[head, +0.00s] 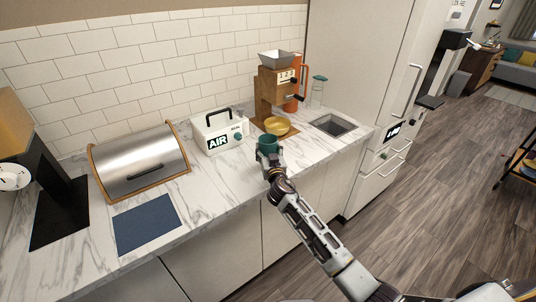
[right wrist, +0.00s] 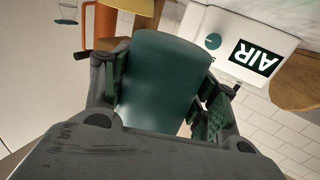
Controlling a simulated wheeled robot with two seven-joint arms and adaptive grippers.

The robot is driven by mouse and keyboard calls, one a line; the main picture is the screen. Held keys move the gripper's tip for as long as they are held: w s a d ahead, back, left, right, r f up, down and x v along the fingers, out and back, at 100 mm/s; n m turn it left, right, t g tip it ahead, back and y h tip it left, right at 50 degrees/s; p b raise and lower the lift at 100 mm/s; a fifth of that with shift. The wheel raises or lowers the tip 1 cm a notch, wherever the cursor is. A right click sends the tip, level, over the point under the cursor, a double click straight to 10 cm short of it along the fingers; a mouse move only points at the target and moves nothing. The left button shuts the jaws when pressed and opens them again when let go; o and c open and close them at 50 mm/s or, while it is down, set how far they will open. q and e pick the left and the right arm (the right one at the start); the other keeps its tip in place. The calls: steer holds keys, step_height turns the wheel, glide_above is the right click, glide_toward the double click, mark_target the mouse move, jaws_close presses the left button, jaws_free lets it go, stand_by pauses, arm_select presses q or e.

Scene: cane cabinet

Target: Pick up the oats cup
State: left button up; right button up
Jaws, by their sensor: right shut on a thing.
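The dark green cup (head: 267,143), which I take for the oats cup, is at the counter's front edge, in front of the gold bowl. My right gripper (head: 267,157) is shut on it. In the right wrist view the cup (right wrist: 165,80) fills the space between the two fingers of my gripper (right wrist: 162,95), with a finger on each side. I cannot tell whether the cup touches the counter. No label shows on its visible side. My left gripper is not in view.
A gold bowl (head: 277,126) sits under a wooden grinder (head: 267,95) behind the cup. A white AIR box (head: 219,133) stands to the left, then a steel bread bin (head: 140,163) and blue mat (head: 147,223). A sink (head: 334,125) is at right.

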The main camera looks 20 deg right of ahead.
mark_target(266, 136)
steer(key=shift+r, duration=1.8)
steer(key=shift+r, duration=0.25)
